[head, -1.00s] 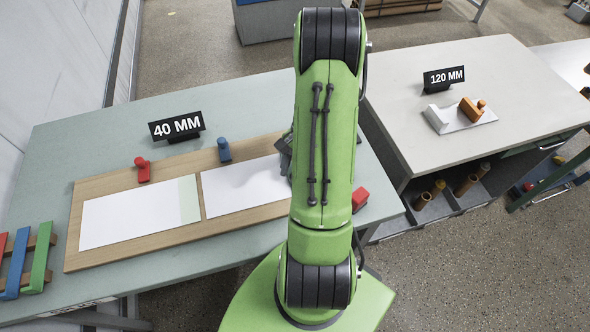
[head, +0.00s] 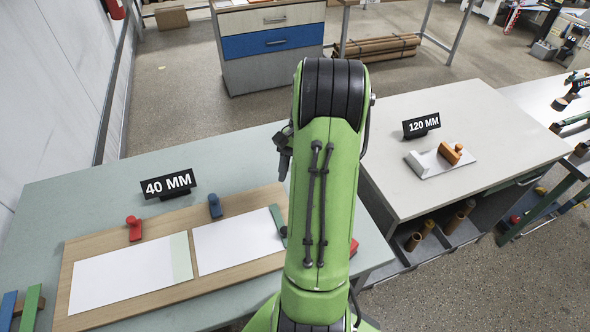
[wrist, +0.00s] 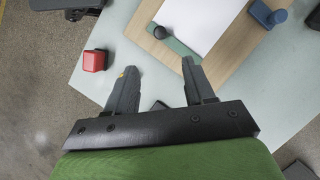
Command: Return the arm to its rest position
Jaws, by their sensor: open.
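My green arm (head: 328,190) stands upright in the middle of the head view and hides part of the left table. My gripper (wrist: 157,85) shows in the wrist view with its two dark fingers apart and nothing between them. In the head view only a dark piece of the gripper (head: 284,150) shows at the left of the arm, above the table. Below the fingers lie the grey-green table top (wrist: 130,40) and the near edge of the wooden board (wrist: 145,22).
Two white sheets (head: 130,275) lie on the wooden board (head: 75,255), with a red handle (head: 134,228) and a blue handle (head: 214,205). A green bar with a black knob (wrist: 160,32) lies on the right sheet's end. A red block (wrist: 95,60) sits nearby. The 120 MM table (head: 420,180) stands right.

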